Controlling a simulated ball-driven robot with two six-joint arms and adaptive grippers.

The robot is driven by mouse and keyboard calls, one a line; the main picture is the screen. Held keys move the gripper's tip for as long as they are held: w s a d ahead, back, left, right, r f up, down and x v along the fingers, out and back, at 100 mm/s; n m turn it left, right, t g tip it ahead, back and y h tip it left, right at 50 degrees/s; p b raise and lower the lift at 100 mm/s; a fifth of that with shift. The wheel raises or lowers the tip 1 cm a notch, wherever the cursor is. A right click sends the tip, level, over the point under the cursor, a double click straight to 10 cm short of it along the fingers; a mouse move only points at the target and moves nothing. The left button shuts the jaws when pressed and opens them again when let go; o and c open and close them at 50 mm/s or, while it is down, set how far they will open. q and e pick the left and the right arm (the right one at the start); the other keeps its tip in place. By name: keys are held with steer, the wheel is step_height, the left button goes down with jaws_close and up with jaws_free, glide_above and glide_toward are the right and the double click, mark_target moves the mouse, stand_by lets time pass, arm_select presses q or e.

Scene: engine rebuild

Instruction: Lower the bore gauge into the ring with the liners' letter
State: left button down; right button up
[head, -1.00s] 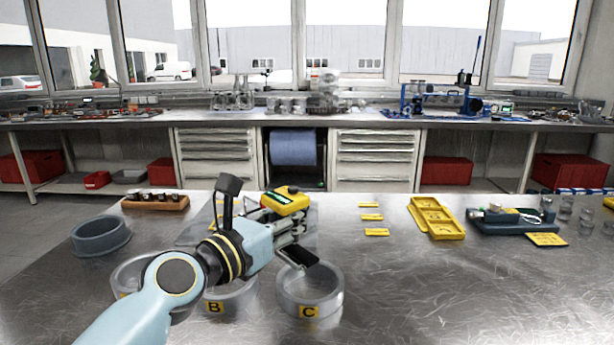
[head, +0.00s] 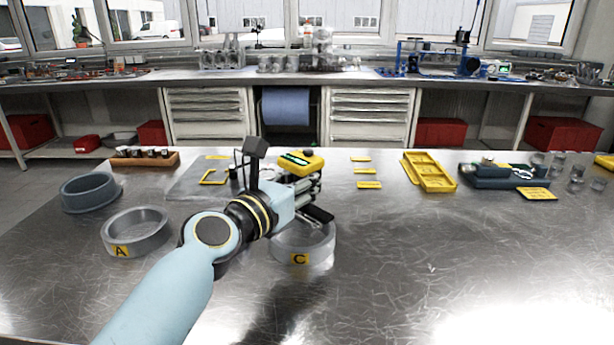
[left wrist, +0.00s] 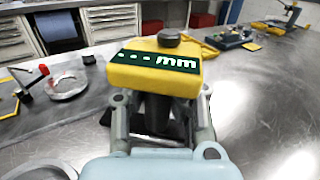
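My left gripper (head: 310,196) is shut on the bore gauge, whose yellow head with a dark display (head: 300,162) stands above the fingers. In the left wrist view the gauge head (left wrist: 155,72) reads "mm", and its dark stem sits between the fingers (left wrist: 160,118). The gripper is above the back of grey ring C (head: 302,257) and hides part of it. The gauge's lower end is hidden, so I cannot tell its height over the ring. Ring A (head: 135,240) stands to the left. Ring B is almost wholly hidden behind my arm. My right gripper is not in view.
A dark grey ring (head: 90,194) and a wooden block with several small parts (head: 145,159) are at the left. A yellow tray (head: 430,172), a dark tray (head: 505,180), a yellow card (head: 536,194) and clear cylinders (head: 577,177) are at the right. The front right table is bare.

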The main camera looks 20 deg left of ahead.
arm_select(q)
steer(key=shift+f+b, duration=1.5)
steer(key=shift+f, duration=0.45)
steer(key=shift+f, duration=0.25)
steer(key=c, duration=1.3)
jaws_free()
steer(key=shift+c, duration=0.2)
steer(key=shift+f, duration=0.1)
steer(key=shift+s, duration=0.15)
steer(key=v, duration=1.2)
steer(key=shift+a, duration=0.1)
